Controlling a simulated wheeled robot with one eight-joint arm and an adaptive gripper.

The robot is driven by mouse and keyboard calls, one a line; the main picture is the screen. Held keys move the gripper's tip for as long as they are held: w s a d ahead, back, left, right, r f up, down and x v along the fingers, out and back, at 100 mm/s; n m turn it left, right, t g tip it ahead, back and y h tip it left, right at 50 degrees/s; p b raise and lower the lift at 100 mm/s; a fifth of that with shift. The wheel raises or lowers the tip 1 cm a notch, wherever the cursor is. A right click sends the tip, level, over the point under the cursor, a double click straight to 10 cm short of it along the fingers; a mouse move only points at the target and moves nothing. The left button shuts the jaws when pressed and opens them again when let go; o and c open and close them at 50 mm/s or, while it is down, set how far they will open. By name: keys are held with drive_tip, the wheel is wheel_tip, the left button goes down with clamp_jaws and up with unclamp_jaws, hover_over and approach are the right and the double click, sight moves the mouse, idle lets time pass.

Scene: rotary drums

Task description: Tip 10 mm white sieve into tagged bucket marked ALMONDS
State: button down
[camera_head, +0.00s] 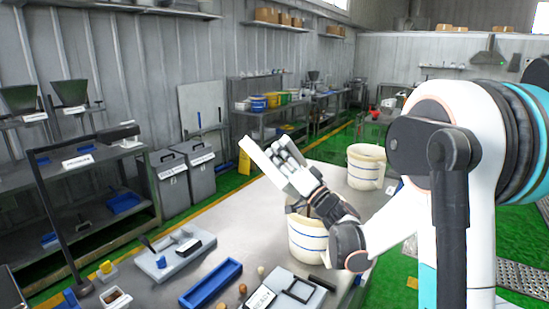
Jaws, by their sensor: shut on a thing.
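My gripper (313,188) is shut on a white, flat-sided object that looks like the white sieve (262,165). The sieve is tilted, its long pale side sloping up to the left, above the table. Whether anything is in it I cannot see. A cream bucket with blue lines (306,244) stands on the table below my gripper, its rim partly hidden by my arm. A second cream bucket (366,156) stands farther back to the right, with small marks on its front. I cannot read ALMONDS on either bucket.
The grey table (220,240) carries a blue tray (211,283), a pale board with a black item (175,252), and a scale-like device (285,293) at the front. Several small nuts lie near it. Grey bins (201,170) stand left beyond the table. The table's middle is clear.

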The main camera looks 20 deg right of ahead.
drive_tip(key=a+f+n+g+b, duration=0.3)
drive_tip(key=a+f+n, duration=0.2)
drive_tip(key=f, duration=0.3)
drive_tip(key=a+f+n+g+b, duration=0.3)
drive_tip(key=a+f+n, duration=0.2)
drive_tip(key=f, duration=0.3)
drive_tip(key=shift+s+a+f+n+g+y, duration=0.15)
drive_tip(key=shift+a+n+g+y, duration=0.1)
drive_tip(key=shift+n+g+y, duration=0.15)
idle(0.4)
